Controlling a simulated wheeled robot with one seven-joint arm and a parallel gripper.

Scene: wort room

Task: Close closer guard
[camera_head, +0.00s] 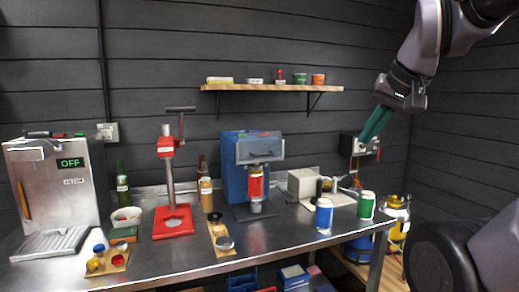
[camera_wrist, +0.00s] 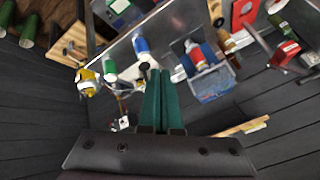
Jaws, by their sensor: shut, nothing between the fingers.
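The closer is a blue machine (camera_head: 236,170) in the middle of the steel bench. Its grey-framed guard (camera_head: 260,149) sits at the front of its upper part and looks raised. A red can (camera_head: 255,185) stands below the guard, on the closer's base. My gripper (camera_head: 369,138) has green fingers, shut and empty. It is in the air at the right, well apart from the closer and above the bench's right end. In the wrist view, the shut fingers (camera_wrist: 160,75) point towards the bench, with the blue closer (camera_wrist: 212,88) to their right.
A red press (camera_head: 172,221) and a steel filler (camera_head: 58,185) stand left of the closer. A beige device (camera_head: 303,183), a blue-and-white can (camera_head: 324,215) and a green-and-white can (camera_head: 366,205) stand right. A wall shelf (camera_head: 275,87) runs above. Air before the closer looks clear.

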